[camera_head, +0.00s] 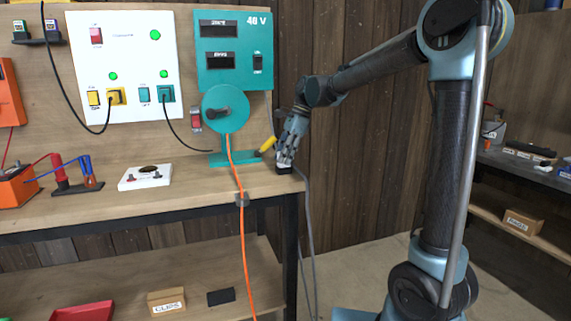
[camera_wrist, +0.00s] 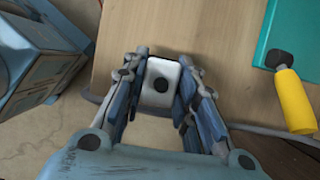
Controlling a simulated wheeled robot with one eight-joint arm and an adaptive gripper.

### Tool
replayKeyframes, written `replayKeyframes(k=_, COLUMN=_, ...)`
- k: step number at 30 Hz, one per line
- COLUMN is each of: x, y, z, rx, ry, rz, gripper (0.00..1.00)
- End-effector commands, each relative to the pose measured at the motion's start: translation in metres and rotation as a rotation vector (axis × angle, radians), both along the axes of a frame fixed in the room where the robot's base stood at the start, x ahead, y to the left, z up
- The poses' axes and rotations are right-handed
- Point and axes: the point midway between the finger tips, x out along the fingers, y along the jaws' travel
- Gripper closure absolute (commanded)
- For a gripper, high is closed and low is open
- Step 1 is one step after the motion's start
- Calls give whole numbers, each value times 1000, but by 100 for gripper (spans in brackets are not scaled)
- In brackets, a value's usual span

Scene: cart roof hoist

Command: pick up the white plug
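The white plug (camera_wrist: 160,82) is a small white block with a round dark spot on its upper face. In the wrist view it sits between the two fingers of my gripper (camera_wrist: 163,70), one finger close along each side. Whether the fingers press on it is not clear. In the head view my gripper (camera_head: 285,160) points down at the right front corner of the workbench (camera_head: 215,186). The plug is mostly hidden there by the fingers, with a dark and pale bit showing low at the bench edge.
A yellow-handled tool (camera_wrist: 291,98) lies right of my gripper, near the teal base (camera_head: 235,159) of the winch stand. A grey cable (camera_head: 305,215) hangs off the bench corner. An orange cable (camera_head: 240,230) runs down the front. A white block (camera_head: 145,178) stands further left.

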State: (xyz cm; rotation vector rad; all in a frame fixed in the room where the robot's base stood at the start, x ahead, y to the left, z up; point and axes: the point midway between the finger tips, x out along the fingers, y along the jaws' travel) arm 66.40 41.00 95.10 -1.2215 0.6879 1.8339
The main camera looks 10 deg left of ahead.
Motion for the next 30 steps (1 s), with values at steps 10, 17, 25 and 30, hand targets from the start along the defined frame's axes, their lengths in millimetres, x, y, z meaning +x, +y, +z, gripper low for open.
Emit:
replayKeyframes(k=10, x=3, y=1, z=1, rx=3, ry=-4, rz=-3, gripper=100)
replayKeyframes(k=17, x=3, y=1, z=19, rx=4, ry=-5, rz=-3, gripper=100)
replayKeyframes(k=25, x=2, y=1, z=67, rx=2, ry=-4, rz=-2, gripper=100)
replayKeyframes(k=30, x=2, y=1, z=89, rx=2, ry=-4, rz=-2, gripper=100)
